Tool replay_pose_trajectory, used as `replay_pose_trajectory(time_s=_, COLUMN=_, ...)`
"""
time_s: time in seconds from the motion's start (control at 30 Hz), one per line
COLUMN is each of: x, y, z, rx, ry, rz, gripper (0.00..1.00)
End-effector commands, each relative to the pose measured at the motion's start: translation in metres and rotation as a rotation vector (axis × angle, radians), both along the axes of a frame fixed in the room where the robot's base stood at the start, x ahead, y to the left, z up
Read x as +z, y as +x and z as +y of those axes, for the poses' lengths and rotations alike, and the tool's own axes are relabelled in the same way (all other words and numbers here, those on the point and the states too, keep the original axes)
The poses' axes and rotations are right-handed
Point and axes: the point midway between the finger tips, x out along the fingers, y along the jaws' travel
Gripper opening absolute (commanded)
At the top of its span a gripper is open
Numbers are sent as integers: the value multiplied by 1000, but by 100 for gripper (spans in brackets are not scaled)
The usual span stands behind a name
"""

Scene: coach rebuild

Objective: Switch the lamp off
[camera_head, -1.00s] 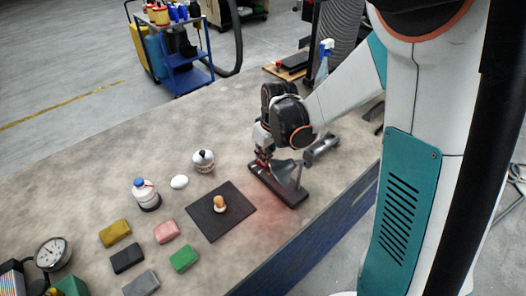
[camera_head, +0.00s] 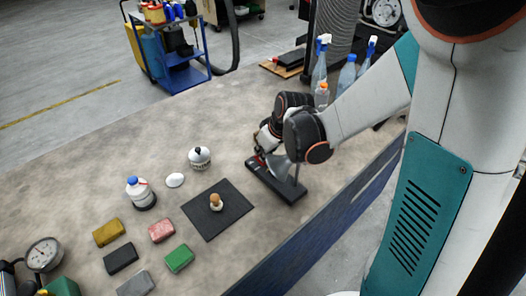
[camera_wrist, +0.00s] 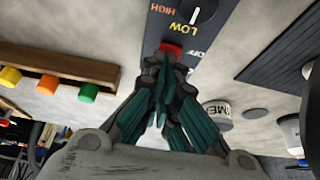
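I cannot tell surely which setting the pointer marks. My gripper (camera_wrist: 162,85) is shut and empty, its fingertips together just below the red part in the picture; contact is unclear. In the head view my wrist is above the base's far end.
A black mat (camera_head: 236,224) with a small knobbed object (camera_head: 216,202) lies left of the lamp. Spray bottles stand behind my arm. A wooden rack with coloured knobs (camera_wrist: 48,85) shows in the wrist view.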

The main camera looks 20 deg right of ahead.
Motion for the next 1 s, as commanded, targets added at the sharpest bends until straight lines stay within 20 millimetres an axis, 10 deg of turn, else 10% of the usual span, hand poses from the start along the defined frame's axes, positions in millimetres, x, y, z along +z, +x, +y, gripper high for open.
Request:
replay_pose_trajectory(time_s=0.63, x=-7, y=2, z=10, rx=-2, ry=5, rz=19, gripper=0)
replay_pose_trajectory(time_s=1.0, x=25, y=-11, z=0, rx=-5, ry=6, rz=14, gripper=0)
